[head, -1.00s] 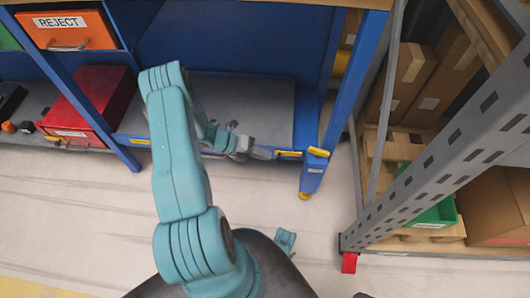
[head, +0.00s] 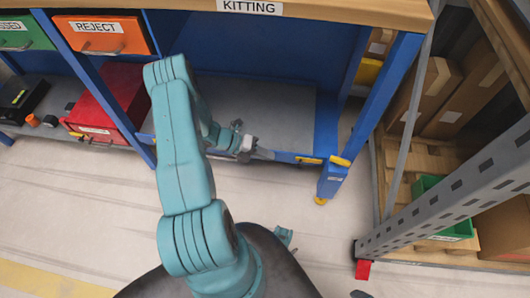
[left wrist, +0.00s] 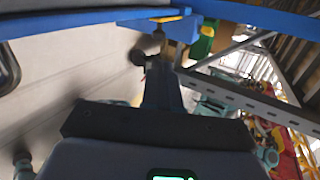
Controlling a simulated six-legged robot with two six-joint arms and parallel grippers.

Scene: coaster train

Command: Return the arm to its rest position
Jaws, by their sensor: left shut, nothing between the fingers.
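My left arm, teal, rises in the head view and bends over toward the blue workbench. My left gripper (head: 247,150) is at the end of it, small and grey, in front of the bench's lower shelf. It is shut and empty. In the left wrist view the dark shut fingers (left wrist: 162,88) point away over the pale floor, with nothing between them. My right gripper does not show in either view.
The blue bench (head: 385,95) has a KITTING label (head: 249,7), an orange REJECT bin (head: 103,37) and a red box (head: 108,105) on its lower shelf. A grey rack (head: 450,190) with cartons and a green bin (head: 440,205) stands at right. Pale floor (head: 75,210) is clear at left.

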